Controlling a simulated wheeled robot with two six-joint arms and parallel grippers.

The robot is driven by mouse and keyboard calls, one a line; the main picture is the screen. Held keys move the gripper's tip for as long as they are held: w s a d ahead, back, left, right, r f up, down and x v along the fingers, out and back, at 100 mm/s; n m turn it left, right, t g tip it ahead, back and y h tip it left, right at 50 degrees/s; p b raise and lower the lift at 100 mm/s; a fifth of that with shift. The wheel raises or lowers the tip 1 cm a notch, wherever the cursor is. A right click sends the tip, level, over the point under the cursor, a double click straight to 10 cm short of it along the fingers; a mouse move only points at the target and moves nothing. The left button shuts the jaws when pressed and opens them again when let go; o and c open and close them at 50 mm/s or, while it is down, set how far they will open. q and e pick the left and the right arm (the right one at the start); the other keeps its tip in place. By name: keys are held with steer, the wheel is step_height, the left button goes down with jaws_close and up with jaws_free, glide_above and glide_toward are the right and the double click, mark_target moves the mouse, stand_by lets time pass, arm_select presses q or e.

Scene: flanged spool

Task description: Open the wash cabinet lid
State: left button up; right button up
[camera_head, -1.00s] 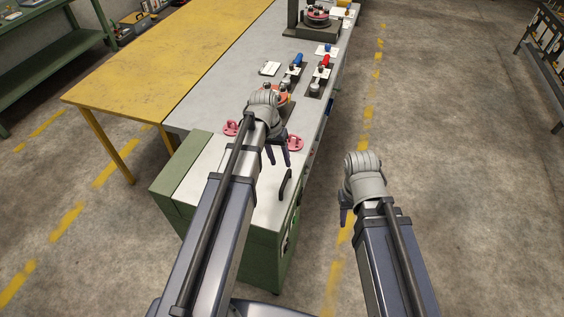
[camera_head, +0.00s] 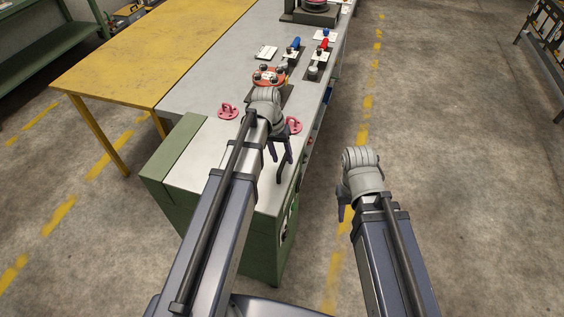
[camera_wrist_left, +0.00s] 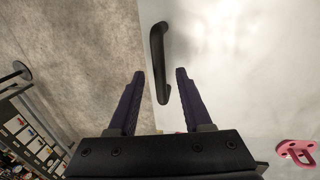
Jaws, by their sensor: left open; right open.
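The green wash cabinet (camera_head: 262,248) stands at the near end of the bench. Its pale flat lid (camera_head: 200,158) lies shut, with a black bar handle (camera_head: 281,174) near the right edge. The handle also shows in the left wrist view (camera_wrist_left: 156,50). My left gripper (camera_head: 281,160) is open and empty over the lid by the handle. In the left wrist view its fingertips (camera_wrist_left: 160,73) appear on either side of the handle's lower part; I cannot tell the remaining height. My right gripper (camera_head: 342,212) is open over the floor right of the cabinet.
Two pink brackets (camera_head: 228,112) (camera_head: 293,125) stand beyond the lid; one shows in the left wrist view (camera_wrist_left: 297,152). A red flanged part (camera_head: 269,76) and blue-handled and red-handled tools (camera_head: 324,46) are farther along the bench. A yellow table (camera_head: 130,62) adjoins left.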

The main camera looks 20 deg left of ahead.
arm_select(q)
steer(key=shift+f, duration=0.1)
steer(key=shift+c, duration=0.4)
jaws_close()
stand_by(1.0)
